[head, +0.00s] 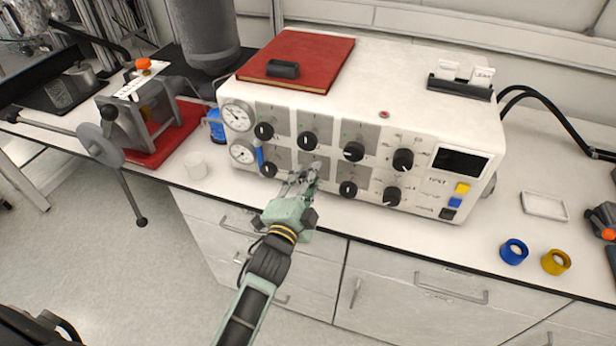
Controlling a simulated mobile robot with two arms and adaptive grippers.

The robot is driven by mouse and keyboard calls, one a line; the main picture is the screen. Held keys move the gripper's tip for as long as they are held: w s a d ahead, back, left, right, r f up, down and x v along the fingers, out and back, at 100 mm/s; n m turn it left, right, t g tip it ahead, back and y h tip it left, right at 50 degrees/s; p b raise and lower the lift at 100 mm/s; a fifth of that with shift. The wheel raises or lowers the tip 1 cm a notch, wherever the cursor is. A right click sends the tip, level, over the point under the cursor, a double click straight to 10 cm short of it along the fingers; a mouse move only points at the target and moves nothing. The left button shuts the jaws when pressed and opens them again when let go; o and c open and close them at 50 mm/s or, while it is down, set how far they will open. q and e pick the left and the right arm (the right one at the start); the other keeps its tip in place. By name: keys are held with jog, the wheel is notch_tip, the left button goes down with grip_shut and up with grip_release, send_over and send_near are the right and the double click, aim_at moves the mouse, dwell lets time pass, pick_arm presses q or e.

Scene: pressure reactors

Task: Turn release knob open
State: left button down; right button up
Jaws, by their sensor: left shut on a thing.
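A white control box (440,118) stands on the bench, its front carrying two rows of black knobs. The upper row shows several knobs, among them a left one (263,130) and a right one (402,159). In the lower row, a knob (269,170) shows left of my gripper and another (348,188) right of it. My left gripper (304,180) reaches the front panel between these two and is shut on a knob there, which its fingers mostly hide. The labels are too small to read, so I cannot tell which knob is the release knob. My right gripper is not in view.
Two gauges (238,115) sit at the box's left end. A red book (297,60) lies on top. Blue (514,251) and yellow (555,262) rings lie at right.

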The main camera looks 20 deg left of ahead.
pick_arm(q)
jog(key=n, duration=0.1)
jog(key=n+p, duration=0.1)
jog(key=n, duration=0.3)
jog(key=shift+s+d+f+p, duration=0.15)
jog(key=shift+d+f+p, duration=0.1)
jog(key=shift+f+p, duration=0.15)
jog(key=shift+d+r+n+p, duration=0.1)
jog(key=shift+n+p, duration=0.5)
jog(key=shift+n, duration=1.4)
jog(key=c, duration=1.5)
grip_release()
jog(key=shift+d, duration=0.15)
jog(key=shift+r, duration=0.1)
jog(key=shift+a, duration=0.2)
jog(key=shift+r, duration=0.1)
jog(key=s, duration=1.2)
jog(key=shift+a, duration=0.2)
